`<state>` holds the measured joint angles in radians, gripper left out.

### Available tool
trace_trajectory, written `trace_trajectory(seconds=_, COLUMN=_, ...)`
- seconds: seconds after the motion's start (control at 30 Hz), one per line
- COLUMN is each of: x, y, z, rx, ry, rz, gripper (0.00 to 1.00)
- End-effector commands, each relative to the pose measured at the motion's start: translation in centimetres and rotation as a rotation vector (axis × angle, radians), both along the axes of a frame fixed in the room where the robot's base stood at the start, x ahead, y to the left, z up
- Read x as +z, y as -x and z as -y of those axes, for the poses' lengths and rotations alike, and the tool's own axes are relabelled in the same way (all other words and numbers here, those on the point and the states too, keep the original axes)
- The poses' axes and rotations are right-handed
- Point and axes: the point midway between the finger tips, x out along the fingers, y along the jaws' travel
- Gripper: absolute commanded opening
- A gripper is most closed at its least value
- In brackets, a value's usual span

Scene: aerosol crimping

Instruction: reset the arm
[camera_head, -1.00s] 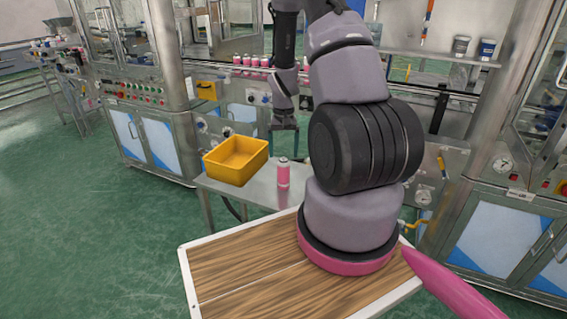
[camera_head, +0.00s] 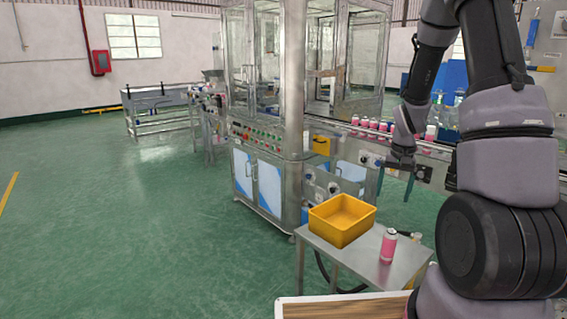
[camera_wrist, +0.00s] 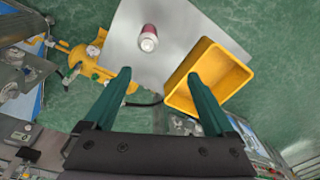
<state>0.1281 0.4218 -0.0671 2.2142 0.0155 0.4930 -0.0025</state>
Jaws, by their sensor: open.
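My gripper (camera_wrist: 158,95) is open in the wrist view, with its two green fingers apart and nothing between them. It points down above the small metal table. In the head view my gripper (camera_head: 398,163) hangs at the end of my arm, above and behind the table, in front of the conveyor. A pink and white can (camera_head: 388,245) stands upright on the table, apart from my gripper. The can (camera_wrist: 148,38) also shows in the wrist view beyond the fingertips.
A yellow bin (camera_head: 342,220) stands on the metal table (camera_head: 345,262), left of the can; it looks empty. Several pink cans (camera_head: 375,125) line the conveyor behind. A machine cabinet (camera_head: 265,180) stands at the centre. The green floor (camera_head: 120,230) at left is clear.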

Motion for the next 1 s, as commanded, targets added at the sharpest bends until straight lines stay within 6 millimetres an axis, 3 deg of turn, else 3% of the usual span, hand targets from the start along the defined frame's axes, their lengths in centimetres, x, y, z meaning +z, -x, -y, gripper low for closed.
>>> trace_trajectory(seconds=0.03, x=3.0, y=0.1, z=-0.8, rx=0.003, ry=-0.004, rz=0.042, gripper=0.9)
trace_trajectory(seconds=0.2, x=10.9, y=2.0, z=-3.2, rx=0.007, ry=-0.025, rz=0.143, gripper=0.9)
trace_trajectory(seconds=0.5, x=22.0, y=8.5, z=-7.3, rx=0.031, ry=-0.071, rz=0.318, gripper=0.9)
trace_trajectory(seconds=0.7, x=27.0, y=14.2, z=-9.6, rx=0.052, ry=-0.104, rz=0.431, gripper=0.9)
trace_trajectory(seconds=0.9, x=29.3, y=18.6, z=-11.0, rx=0.07, ry=-0.129, rz=0.508, gripper=0.9)
trace_trajectory(seconds=1.0, x=29.8, y=19.6, z=-11.4, rx=0.075, ry=-0.135, rz=0.526, gripper=0.9)
